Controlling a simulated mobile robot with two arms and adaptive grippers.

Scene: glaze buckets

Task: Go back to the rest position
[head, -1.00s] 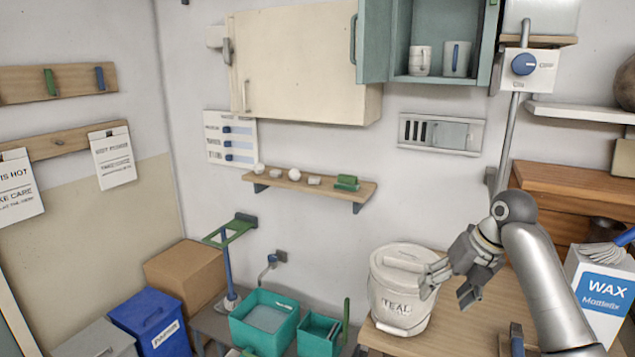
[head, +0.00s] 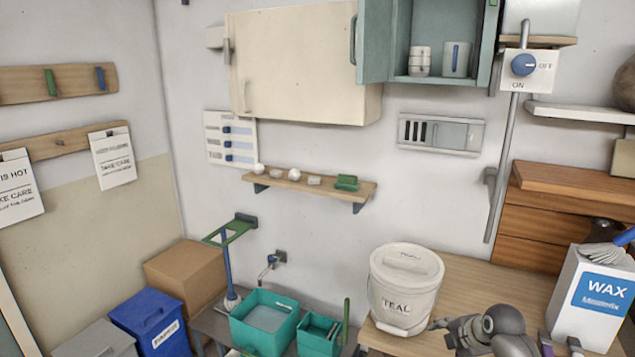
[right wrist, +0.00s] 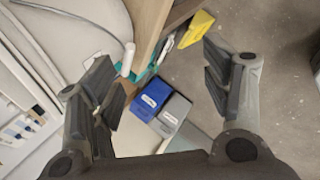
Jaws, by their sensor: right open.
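My right gripper (head: 446,326) is low at the bottom of the head view, just right of the white TEAL bucket's foot. In the right wrist view its two fingers (right wrist: 160,85) are spread wide with nothing between them. The white bucket (head: 403,296), labelled TEAL, stands upright on the wooden bench top with its lid on. I cannot tell from the head view whether the gripper touches it. My left gripper is in neither view.
A WAX box (head: 597,295) stands on the bench at the right, beyond my right arm. The wooden bench top (head: 490,285) is bare between bucket and box. Teal tubs (head: 263,325) stand lower left of the bucket. A blue bin (head: 150,322) is farther left.

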